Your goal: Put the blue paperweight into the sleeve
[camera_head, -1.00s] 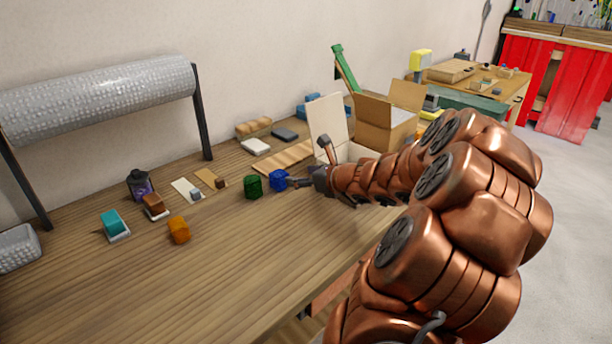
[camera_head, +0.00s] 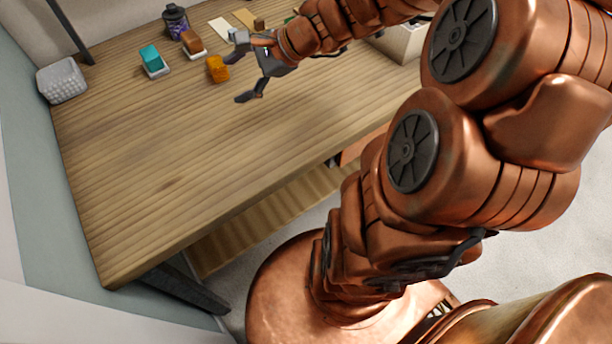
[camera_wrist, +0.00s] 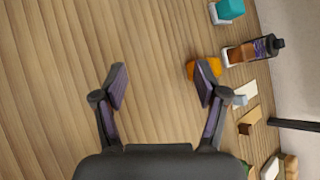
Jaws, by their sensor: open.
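My gripper (camera_head: 241,67) is open and empty over the table, with its jaws toward the left. It also shows open in the wrist view (camera_wrist: 161,75), with bare wood between its fingers. The sleeve may be the grey bubble-textured piece (camera_head: 62,80) at the table's far left corner, well left of my gripper. An orange block (camera_head: 217,68) sits just beyond the jaws; in the wrist view the orange block (camera_wrist: 193,68) is partly hidden behind the right finger.
A teal block (camera_head: 152,58) and a brown block (camera_head: 192,42) rest on pale pads near a dark jar (camera_head: 175,20). Pale strips lie behind my gripper, and a bit of green shows by my arm. The front and left of the wooden table (camera_head: 170,150) are clear.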

